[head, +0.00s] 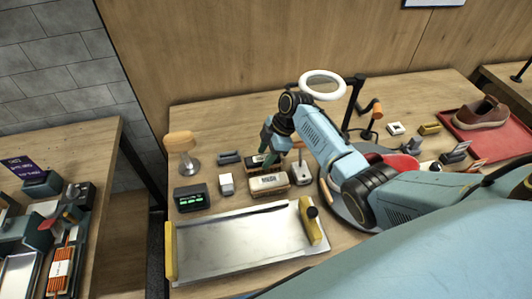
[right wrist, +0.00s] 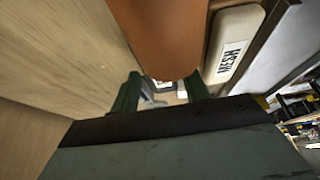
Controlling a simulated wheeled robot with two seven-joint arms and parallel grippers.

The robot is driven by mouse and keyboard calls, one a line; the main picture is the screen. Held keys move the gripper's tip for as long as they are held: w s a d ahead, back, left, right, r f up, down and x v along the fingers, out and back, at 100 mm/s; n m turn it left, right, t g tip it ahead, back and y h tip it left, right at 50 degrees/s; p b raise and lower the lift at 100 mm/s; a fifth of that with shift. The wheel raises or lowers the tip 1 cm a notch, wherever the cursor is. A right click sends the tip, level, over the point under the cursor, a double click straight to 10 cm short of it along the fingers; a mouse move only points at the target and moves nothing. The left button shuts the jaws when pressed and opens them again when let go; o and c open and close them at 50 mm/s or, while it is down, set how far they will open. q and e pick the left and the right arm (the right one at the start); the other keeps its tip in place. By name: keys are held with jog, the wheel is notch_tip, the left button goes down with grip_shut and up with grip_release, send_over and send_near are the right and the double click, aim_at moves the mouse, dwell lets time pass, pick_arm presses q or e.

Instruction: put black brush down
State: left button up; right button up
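The black brush (head: 262,160) appears to be the dark block with a pale label on the wooden table, just behind the cream block (head: 268,183). My right gripper (head: 268,146) points down right above it in the head view. Its green fingers stand apart in the right wrist view (right wrist: 157,92), with a gap between them and nothing clearly clamped. Whether the fingertips touch the brush is hidden. A brown rounded shape (right wrist: 158,35) fills the upper middle of the wrist view beside the cream block's label (right wrist: 234,50). My left gripper is not in view.
A metal tray (head: 235,245) with yellow ends lies in front. A wooden-topped stand (head: 181,142), a black display (head: 191,198) and a small white block (head: 227,184) stand left. A ring lamp (head: 322,84) stands behind my arm. A sneaker (head: 480,114) sits on a red tray (head: 508,140).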

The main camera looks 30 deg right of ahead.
jog(key=shift+o, duration=0.9)
jog(key=shift+v, duration=3.8)
